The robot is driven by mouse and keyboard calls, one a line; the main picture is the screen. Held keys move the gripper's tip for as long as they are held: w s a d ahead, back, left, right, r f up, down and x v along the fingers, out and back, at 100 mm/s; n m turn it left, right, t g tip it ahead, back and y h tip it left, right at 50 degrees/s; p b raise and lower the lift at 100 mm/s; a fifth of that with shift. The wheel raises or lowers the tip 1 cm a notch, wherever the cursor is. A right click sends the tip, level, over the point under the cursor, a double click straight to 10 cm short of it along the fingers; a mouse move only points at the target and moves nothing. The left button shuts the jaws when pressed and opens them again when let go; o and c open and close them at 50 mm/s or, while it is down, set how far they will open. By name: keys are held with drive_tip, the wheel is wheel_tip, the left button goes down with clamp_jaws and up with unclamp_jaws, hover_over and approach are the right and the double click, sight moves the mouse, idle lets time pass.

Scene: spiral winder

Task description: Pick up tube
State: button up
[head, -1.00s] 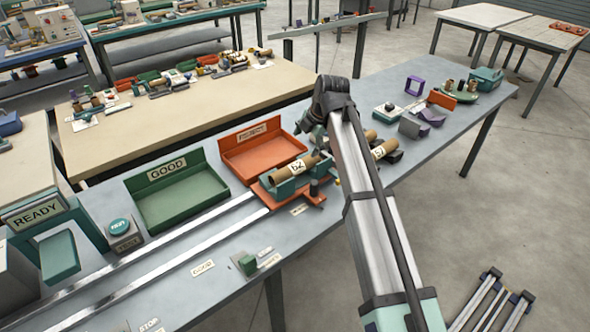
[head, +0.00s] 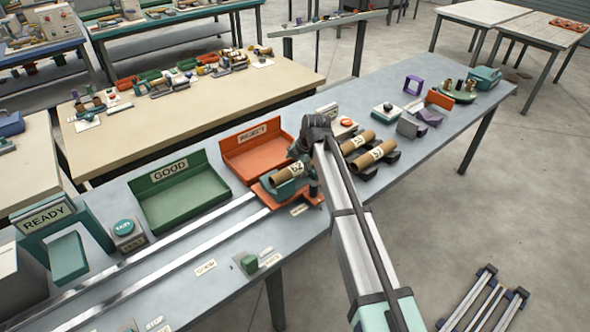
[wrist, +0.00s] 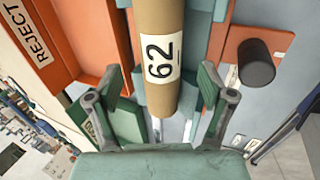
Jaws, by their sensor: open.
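A brown cardboard tube with a white label (head: 292,171) lies in a teal cradle on the orange carriage (head: 312,199) on the rails. In the wrist view the tube (wrist: 158,28), labelled "62", runs down the middle. My gripper (wrist: 159,82) is open, with one finger on each side of the tube's near end and a gap on both sides. In the head view my wrist (head: 316,130) is over the tube's far side and hides part of the carriage. Two more brown tubes (head: 357,142) (head: 375,154) lie on dark holders right of my arm.
An orange REJECT tray (head: 262,160) stands just behind the carriage, with a green GOOD tray (head: 185,215) to its left. A dark upright knob (wrist: 256,62) stands right of the tube in the wrist view. The bench's front strip is mostly clear.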

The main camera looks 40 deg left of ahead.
sight(295, 168)
drive_tip(key=p+x, duration=0.1)
drive_tip(key=x, duration=0.3)
drive_tip(key=shift+p, duration=0.3)
drive_tip(key=shift+c, duration=0.4)
drive_tip(key=c, duration=1.2)
